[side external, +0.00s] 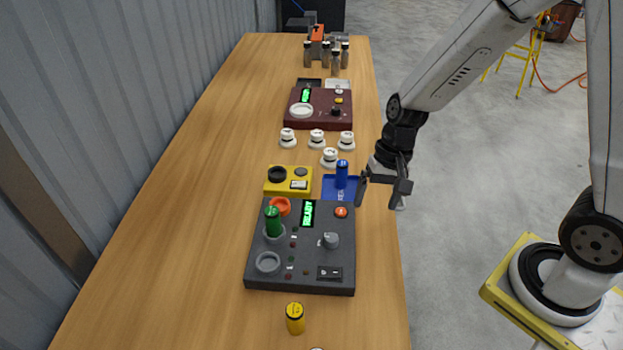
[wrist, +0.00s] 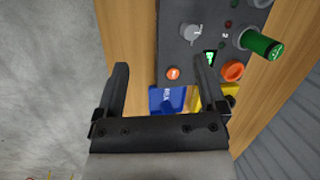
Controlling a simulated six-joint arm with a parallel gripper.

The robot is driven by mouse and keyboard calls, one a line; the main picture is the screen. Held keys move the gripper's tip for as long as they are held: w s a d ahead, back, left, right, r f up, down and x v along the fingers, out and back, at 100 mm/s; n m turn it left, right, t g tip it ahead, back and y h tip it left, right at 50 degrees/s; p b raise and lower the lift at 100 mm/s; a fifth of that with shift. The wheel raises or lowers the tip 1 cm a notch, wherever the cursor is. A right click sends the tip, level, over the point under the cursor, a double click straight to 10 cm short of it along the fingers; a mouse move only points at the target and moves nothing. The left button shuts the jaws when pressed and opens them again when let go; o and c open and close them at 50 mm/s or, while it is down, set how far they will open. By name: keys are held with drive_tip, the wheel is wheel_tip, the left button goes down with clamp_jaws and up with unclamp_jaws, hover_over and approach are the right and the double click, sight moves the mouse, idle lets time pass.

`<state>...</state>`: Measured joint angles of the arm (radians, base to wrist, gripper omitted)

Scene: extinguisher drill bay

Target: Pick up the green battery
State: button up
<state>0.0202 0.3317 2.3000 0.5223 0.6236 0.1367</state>
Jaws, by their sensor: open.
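The green battery (side external: 273,222) stands upright in a round socket at the left of a dark grey panel (side external: 300,272). In the wrist view, the green battery (wrist: 262,45) shows at the upper right, beyond the right finger and outside the space between the fingers. My gripper (side external: 383,188) is open and empty, beyond the right edge of the panel, near the bench's right edge. In the wrist view my gripper (wrist: 162,68) has its two fingers apart, with the panel's edge and the floor showing past them.
A blue battery (side external: 342,174) stands on a blue tray (side external: 328,193), close to my gripper. A yellow battery (side external: 295,318) stands in front of the panel. A yellow box (side external: 272,187), several white knobs (side external: 317,137) and a maroon panel (side external: 294,118) lie farther back. The bench's left side is clear.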

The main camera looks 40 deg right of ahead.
sight(277, 219)
drive_tip(key=w+a+f+m+y, duration=0.1)
drive_tip(key=w+a+m, duration=0.1)
drive_tip(key=w+a+f+m+y, duration=0.1)
drive_tip(key=w+a+m+y, duration=0.1)
drive_tip(key=w+a+f+m+y, duration=0.1)
drive_tip(key=w+m+y, duration=0.1)
drive_tip(key=shift+w+a+f+m, duration=0.1)
drive_tip(key=shift+a+f+m, duration=0.1)
drive_tip(key=shift+a+m, duration=0.2)
drive_tip(key=w+a+m+y, duration=0.1)
drive_tip(key=w+m, duration=0.1)
drive_tip(key=w+a+f+m+t+y, duration=0.1)
drive_tip(key=w+m, duration=0.1)
drive_tip(key=w+a+f+m+t+y, duration=0.1)
drive_tip(key=w+y, duration=0.1)
drive_tip(key=w, duration=0.1)
drive_tip(key=shift+f+m, duration=0.15)
drive_tip(key=shift+m, duration=0.25)
drive_tip(key=shift+w+f+m+t+y, duration=0.15)
drive_tip(key=shift+w+m+t+y, duration=0.3)
drive_tip(key=shift+w, duration=0.2)
drive_tip(key=shift+x, duration=3.95)
drive_tip(key=shift+w+f, duration=0.1)
drive_tip(key=shift+w, duration=0.05)
clamp_jaws()
